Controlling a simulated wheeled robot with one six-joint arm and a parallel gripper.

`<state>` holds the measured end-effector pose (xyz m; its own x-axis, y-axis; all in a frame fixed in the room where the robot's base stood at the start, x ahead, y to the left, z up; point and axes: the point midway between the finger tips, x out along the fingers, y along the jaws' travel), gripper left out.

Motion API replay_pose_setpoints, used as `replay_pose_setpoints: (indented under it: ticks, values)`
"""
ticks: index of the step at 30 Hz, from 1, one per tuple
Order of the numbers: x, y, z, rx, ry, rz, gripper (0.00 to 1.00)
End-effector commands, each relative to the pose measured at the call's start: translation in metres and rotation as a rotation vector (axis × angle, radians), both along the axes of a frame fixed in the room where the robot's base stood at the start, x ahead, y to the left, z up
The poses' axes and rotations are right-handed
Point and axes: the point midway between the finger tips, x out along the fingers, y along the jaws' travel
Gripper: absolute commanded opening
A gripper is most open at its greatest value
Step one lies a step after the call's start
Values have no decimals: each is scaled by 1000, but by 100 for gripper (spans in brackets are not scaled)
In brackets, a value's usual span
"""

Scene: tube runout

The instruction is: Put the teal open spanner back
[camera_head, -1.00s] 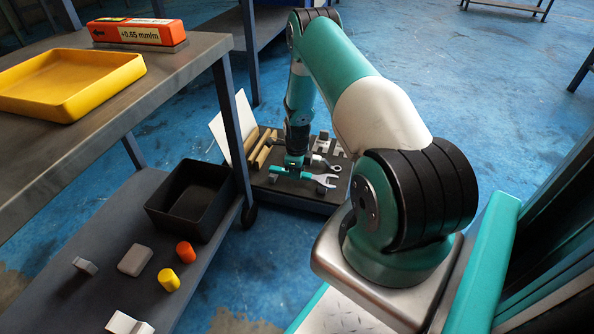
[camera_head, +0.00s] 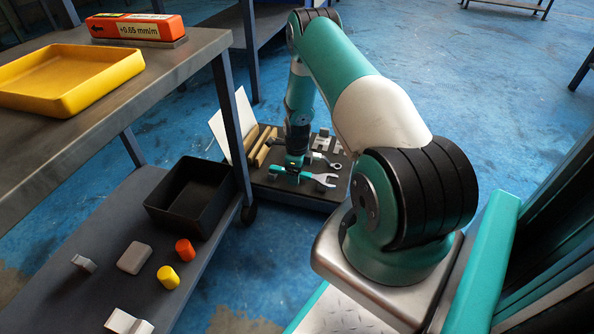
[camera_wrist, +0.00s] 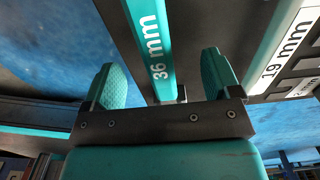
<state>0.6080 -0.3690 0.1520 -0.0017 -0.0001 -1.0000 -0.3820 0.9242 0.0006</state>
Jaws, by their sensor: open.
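The teal open spanner (camera_head: 320,178) lies on the dark low platform (camera_head: 300,199) in the head view, with its grey open jaw at the right end. In the wrist view its teal handle (camera_wrist: 153,50), marked "36 mm", runs between my two teal finger pads. My gripper (camera_wrist: 165,85) is open around the handle, with a gap on each side; it also shows in the head view (camera_head: 292,168) low over the platform. The handle's left part is partly hidden by my gripper in the head view.
A smaller ring-ended spanner (camera_head: 328,162) lies just behind. Wooden-looking bars (camera_head: 265,147) and a white panel (camera_head: 232,125) stand left on the platform. The bench leg (camera_head: 232,125) rises nearby.

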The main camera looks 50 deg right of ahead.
Motion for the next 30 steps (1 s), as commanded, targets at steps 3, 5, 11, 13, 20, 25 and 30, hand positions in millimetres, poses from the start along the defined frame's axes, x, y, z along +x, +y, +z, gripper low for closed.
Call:
replay_pose_setpoints:
  ticks: [3,5,11,13,20,25,30]
  values:
    - [0,0,0,0,0,0,82]
    - [0,0,0,0,0,0,82]
    - [0,0,0,0,0,0,82]
    - [0,0,1,0,0,0,82]
    - [0,0,10,-1,0,0,82]
    - [0,0,20,0,0,0,82]
    - [0,0,28,0,0,0,82]
